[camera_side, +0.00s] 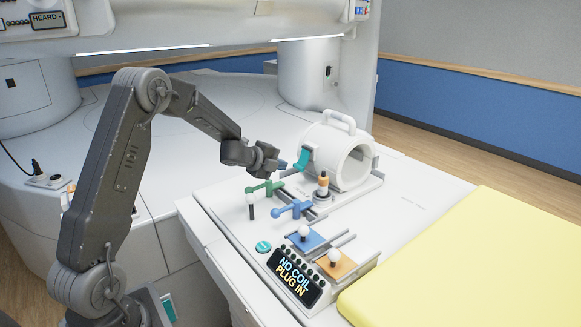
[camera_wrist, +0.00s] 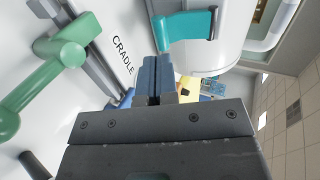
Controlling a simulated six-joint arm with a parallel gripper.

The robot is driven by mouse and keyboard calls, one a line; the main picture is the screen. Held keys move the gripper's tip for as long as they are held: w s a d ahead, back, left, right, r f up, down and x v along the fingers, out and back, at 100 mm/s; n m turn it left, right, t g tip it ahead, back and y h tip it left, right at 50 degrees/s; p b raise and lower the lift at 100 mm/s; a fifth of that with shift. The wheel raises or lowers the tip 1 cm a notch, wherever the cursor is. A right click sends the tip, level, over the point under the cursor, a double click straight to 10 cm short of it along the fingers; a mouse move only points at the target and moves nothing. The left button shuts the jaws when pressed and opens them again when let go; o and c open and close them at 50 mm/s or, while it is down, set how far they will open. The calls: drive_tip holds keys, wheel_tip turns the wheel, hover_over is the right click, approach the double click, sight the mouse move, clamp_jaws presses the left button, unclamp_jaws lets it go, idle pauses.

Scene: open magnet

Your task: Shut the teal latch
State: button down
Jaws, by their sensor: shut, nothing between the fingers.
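The teal latch (camera_side: 304,158) sits on the left face of the white ring-shaped coil (camera_side: 350,170). It shows in the wrist view as a teal bar (camera_wrist: 190,24) at the top, against the white coil body (camera_wrist: 205,55). My gripper (camera_side: 281,164) is just left of the latch in the side view. In the wrist view its blue fingertips (camera_wrist: 156,70) are together and empty, just below the latch's left end. I cannot tell whether they touch it, or whether the latch stands open or shut.
A green lever (camera_side: 265,188) and a blue lever (camera_side: 293,209) stand in front of the coil. An orange-topped post (camera_side: 323,184) is close by. White-knobbed sliders and a "NO COIL PLUG IN" display (camera_side: 295,277) are nearer. A yellow pad (camera_side: 470,265) lies right.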

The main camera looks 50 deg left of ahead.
sight(296, 167)
drive_tip(key=shift+x, duration=2.25)
drive_tip(key=shift+w+f, duration=0.75)
drive_tip(key=shift+f, duration=0.15)
drive_tip(key=shift+r, duration=0.1)
